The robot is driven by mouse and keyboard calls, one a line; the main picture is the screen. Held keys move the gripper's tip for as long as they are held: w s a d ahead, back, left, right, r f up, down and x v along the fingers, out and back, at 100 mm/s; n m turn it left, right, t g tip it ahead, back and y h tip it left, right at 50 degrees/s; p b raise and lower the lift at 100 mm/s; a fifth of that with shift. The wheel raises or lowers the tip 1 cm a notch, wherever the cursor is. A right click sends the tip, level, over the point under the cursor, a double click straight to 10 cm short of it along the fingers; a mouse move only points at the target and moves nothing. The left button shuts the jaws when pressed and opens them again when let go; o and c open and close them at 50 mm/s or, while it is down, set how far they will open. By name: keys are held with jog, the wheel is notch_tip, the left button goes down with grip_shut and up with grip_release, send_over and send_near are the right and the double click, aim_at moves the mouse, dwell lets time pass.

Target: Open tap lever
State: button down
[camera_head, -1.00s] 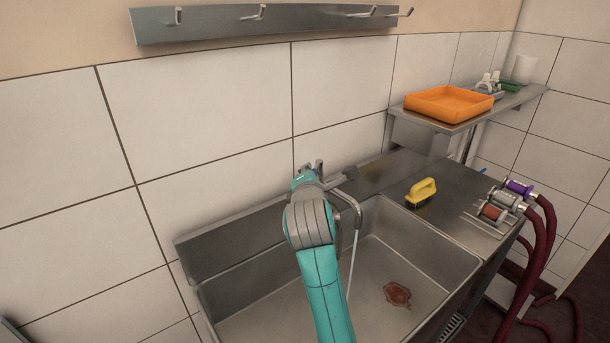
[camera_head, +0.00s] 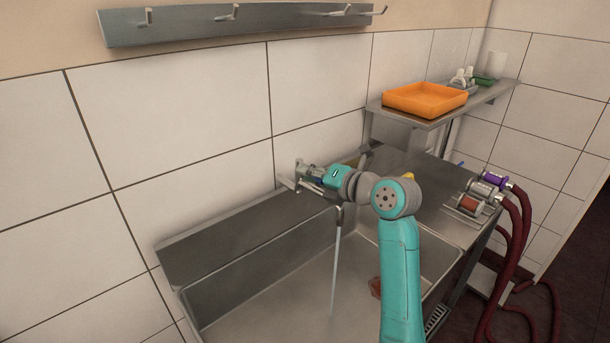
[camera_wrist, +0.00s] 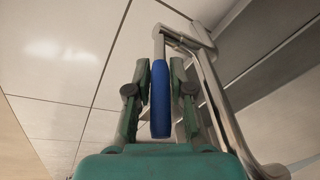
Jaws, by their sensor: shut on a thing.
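The tap (camera_head: 292,183) sticks out from the tiled wall above the sink. A stream of water (camera_head: 335,265) falls from its spout into the basin. My gripper (camera_head: 308,174) is at the tap's wall end, and my arm hides part of the tap. In the wrist view, the tap lever's blue handle (camera_wrist: 161,105) lies between the two green fingers of my gripper (camera_wrist: 160,75), which are shut on it. The lever's metal stem (camera_wrist: 158,45) runs up to the tap's bent metal pipe (camera_wrist: 215,95) on the right.
The steel sink (camera_head: 255,285) holds a reddish patch (camera_head: 375,288). A yellow brush (camera_head: 408,176) is mostly hidden behind my arm. An orange tray (camera_head: 424,99) sits on the wall shelf (camera_head: 440,121). Hose reels (camera_head: 485,190) with red hoses stand at right. A hook rail (camera_head: 235,24) hangs above.

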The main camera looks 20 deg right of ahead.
jog(key=shift+d+n+y, duration=0.25)
jog(key=shift+n+y, duration=0.25)
jog(key=c, duration=1)
grip_release()
jog(key=shift+w, duration=0.1)
jog(key=v, duration=1.2)
jog(key=shift+r, duration=0.2)
